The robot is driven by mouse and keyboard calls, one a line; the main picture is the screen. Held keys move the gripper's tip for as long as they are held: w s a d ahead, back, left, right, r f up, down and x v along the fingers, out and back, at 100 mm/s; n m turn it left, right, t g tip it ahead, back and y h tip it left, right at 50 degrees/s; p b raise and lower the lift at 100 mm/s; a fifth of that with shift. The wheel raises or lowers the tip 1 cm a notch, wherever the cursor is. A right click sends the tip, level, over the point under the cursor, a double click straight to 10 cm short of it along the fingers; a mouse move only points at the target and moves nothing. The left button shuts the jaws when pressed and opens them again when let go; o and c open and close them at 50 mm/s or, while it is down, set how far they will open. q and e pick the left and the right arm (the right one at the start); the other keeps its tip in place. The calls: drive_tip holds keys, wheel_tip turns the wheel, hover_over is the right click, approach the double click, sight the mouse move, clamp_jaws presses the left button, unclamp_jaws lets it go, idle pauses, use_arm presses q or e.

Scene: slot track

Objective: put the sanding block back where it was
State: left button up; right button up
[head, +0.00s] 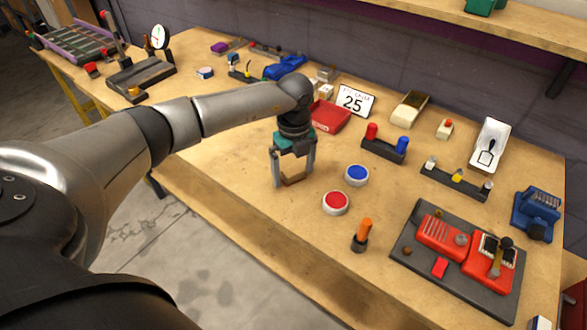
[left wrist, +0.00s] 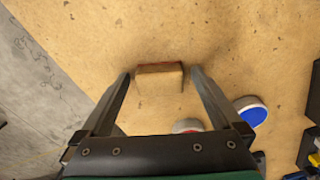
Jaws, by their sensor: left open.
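A small tan block (head: 292,180), which looks like the sanding block, rests on the bare bench top near its front edge. In the left wrist view the block (left wrist: 158,78) shows a reddish strip along its far edge. My left gripper (head: 294,178) points down over it, with one finger on each side of the block. The fingers are open, and in the left wrist view (left wrist: 160,75) a gap shows between each finger and the block. My right gripper is in neither view.
A red disc (head: 335,203) and a blue disc (head: 357,175) lie just right of my left gripper. Bare bench lies left of the block.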

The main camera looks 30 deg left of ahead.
sight(294, 169)
use_arm(q)
wheel_tip(294, 169, up, 12)
drive_tip(key=p, duration=0.2)
drive_tip(key=shift+r, duration=0.2)
drive_tip(key=shift+d, duration=0.1)
idle(2.4)
